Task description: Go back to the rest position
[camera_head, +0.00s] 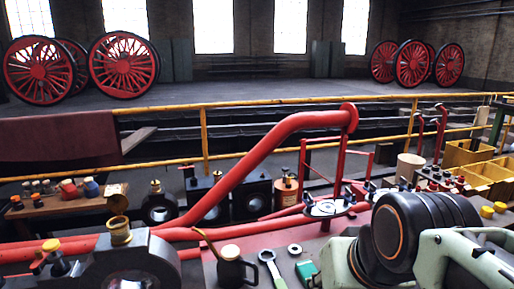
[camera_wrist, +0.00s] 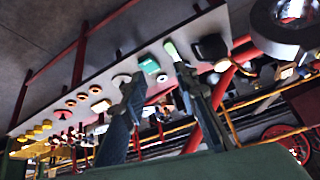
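In the wrist view, my gripper (camera_wrist: 158,76) has its two dark fingers well apart, with nothing seen between them. Beyond the fingers, the workbench (camera_wrist: 62,92) shows tilted across the picture. A small green box (camera_wrist: 149,65) shows between and beyond the fingertips. In the head view, my pale green and black arm (camera_head: 425,235) fills the lower right, over the red bench top. My gripper cannot be made out there.
On the red bench (camera_head: 255,243) near my arm are a dark pot (camera_head: 231,268), a pale green spanner (camera_head: 271,266) and a ring (camera_head: 295,249). A thick red pipe (camera_head: 255,160) rises across the middle. Yellow bins (camera_head: 486,178) stand at right. Yellow railings (camera_head: 204,130) run behind.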

